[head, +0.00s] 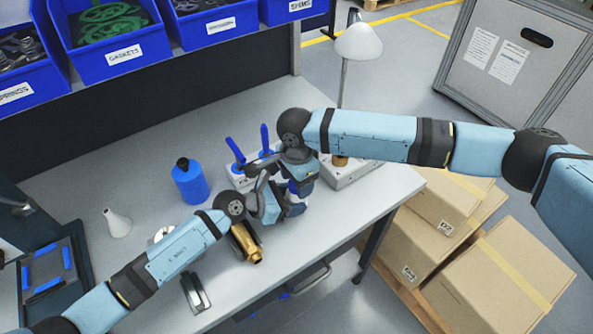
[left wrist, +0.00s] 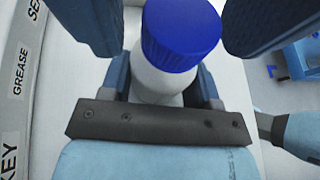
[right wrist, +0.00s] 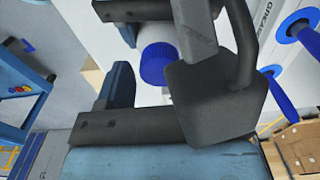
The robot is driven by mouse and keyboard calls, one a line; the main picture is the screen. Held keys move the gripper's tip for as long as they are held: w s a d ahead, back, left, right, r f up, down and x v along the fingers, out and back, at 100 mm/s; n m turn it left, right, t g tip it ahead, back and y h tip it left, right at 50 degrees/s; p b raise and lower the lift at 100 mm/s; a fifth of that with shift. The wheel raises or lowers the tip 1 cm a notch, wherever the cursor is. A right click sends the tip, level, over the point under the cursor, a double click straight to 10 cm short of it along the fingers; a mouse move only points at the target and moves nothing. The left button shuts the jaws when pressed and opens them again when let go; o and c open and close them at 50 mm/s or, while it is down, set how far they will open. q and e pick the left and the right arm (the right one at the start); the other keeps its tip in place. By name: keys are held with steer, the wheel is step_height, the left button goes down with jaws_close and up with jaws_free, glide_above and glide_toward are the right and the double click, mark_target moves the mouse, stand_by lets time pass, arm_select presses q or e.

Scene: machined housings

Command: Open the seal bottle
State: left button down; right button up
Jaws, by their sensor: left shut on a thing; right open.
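The seal bottle is white with a ribbed blue cap (left wrist: 180,35). My left gripper (left wrist: 160,82) is shut on its white body (left wrist: 160,82), one finger on each side. The cap is on the bottle and points away from the left palm. It also shows in the right wrist view (right wrist: 158,63). My right gripper (right wrist: 165,85) is open, with its fingers apart on either side of the cap. A grey block covers part of its right finger in that view. In the head view, the left gripper (head: 268,207) and right gripper (head: 300,183) meet above the bench and mostly hide the bottle.
A lamp (head: 357,43) is at the back. Cartons (head: 505,285) are at right.

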steer(key=shift+f, duration=0.1)
steer(key=c, duration=0.9)
steer(key=o, duration=1)
step_height(320, 180, up, 7)
steer(key=shift+s+a+f, duration=0.1)
steer(key=shift+f, duration=0.05)
steer(key=shift+c, duration=0.5)
steer(key=shift+r, duration=0.45)
step_height(320, 180, down, 8)
steer(key=shift+r, duration=0.2)
